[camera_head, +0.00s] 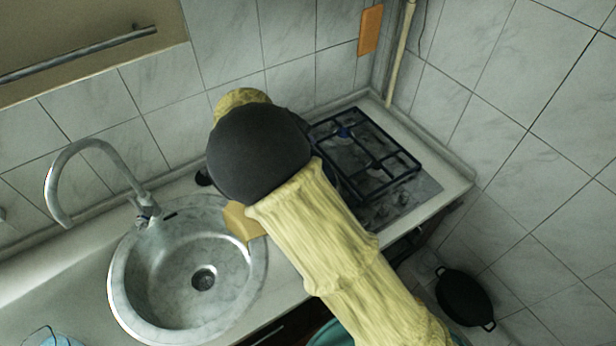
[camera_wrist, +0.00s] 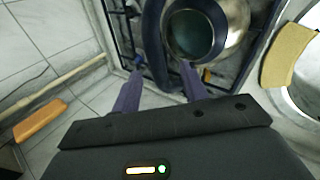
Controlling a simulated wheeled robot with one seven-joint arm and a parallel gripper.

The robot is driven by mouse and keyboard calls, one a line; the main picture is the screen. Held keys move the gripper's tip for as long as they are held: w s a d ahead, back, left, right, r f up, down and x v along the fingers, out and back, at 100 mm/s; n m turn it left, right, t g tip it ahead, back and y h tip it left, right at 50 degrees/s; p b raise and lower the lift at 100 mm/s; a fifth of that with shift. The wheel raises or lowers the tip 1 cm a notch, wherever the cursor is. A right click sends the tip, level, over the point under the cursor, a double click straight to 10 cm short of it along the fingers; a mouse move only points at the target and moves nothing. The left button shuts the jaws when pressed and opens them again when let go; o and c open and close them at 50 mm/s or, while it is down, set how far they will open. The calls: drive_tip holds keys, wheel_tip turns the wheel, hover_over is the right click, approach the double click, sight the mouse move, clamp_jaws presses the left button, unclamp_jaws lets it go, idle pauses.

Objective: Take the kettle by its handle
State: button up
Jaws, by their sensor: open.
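In the wrist view, a shiny metal vessel (camera_wrist: 236,18), which looks like the kettle, stands on the stove with a greenish round middle. A dark curved band (camera_wrist: 152,45), apparently its handle, runs down beside it. My gripper (camera_wrist: 160,68) is open, with one finger on each side of the band in the picture. I cannot tell whether the fingers touch it or how far below them it lies. In the head view, my arm hides the gripper and nearly all of the kettle.
The black stove grate (camera_head: 365,155) surrounds the kettle, close to the tiled wall. A round sink (camera_head: 150,285) with a tall faucet (camera_head: 95,145) lies to the left. A tan board (camera_head: 243,222) lies at the sink's edge. A black pan (camera_head: 465,298) is low at the right.

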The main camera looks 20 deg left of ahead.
idle(0.3)
drive_tip(key=shift+w+a+p+x, duration=0.15)
drive_tip(key=shift+p+x, duration=0.45)
drive_tip(key=shift+x, duration=0.3)
drive_tip(key=shift+w+a+p+x, duration=0.1)
drive_tip(key=shift+p+x, duration=0.45)
drive_tip(key=shift+x, duration=0.3)
drive_tip(key=shift+w+a+p+x, duration=0.15)
drive_tip(key=shift+p+x, duration=0.45)
drive_tip(key=shift+x, duration=0.3)
drive_tip(key=shift+r, duration=0.1)
clamp_jaws()
drive_tip(key=shift+s, duration=0.15)
